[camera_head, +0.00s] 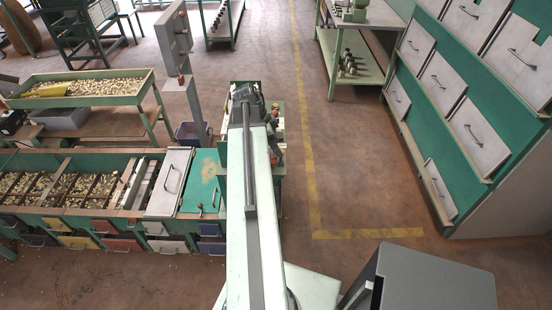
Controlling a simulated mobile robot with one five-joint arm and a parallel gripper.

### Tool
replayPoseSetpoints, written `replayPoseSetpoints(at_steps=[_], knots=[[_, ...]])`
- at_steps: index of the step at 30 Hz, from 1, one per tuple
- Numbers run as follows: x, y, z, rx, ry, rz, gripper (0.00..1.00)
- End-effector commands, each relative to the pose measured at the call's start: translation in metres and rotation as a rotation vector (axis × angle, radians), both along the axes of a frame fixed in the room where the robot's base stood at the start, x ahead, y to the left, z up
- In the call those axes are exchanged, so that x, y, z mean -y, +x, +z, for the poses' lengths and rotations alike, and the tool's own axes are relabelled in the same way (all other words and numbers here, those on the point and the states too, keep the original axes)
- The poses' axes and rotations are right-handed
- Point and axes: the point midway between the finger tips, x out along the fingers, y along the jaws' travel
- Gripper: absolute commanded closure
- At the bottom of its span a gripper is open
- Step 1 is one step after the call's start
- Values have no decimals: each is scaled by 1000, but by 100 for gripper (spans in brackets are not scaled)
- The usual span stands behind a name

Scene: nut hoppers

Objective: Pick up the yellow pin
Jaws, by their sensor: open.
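I cannot make out a yellow pin anywhere in the head view. My own pale arm runs up the middle of the picture and ends in a dark joint over a small green stand (246,84). My gripper's jaws do not show; the arm hides what lies behind and below it. A small dark and red item (272,126), too small to tell, shows just right of the arm at the stand.
A long nut hopper bench (92,223) with drawers stands at the left, below a nut tray (135,99) on a table. A grey post (181,62) rises behind. A green cabinet (450,75) leans at the right. The floor between arm and cabinet is clear.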

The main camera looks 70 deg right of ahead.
Motion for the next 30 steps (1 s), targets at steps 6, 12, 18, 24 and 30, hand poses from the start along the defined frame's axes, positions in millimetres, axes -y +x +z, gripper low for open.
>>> replayPoseSetpoints(at_steps=[6, 12, 18, 24, 30], knots=[[2, -3, -24, 0, 0, 8, 48], [2, -4, -34, 0, 0, 10, 48], [5, -13, -68, 0, 0, 12, 48], [7, -17, -71, 0, 0, 13, 48], [7, -17, -70, 0, 0, 13, 76]])
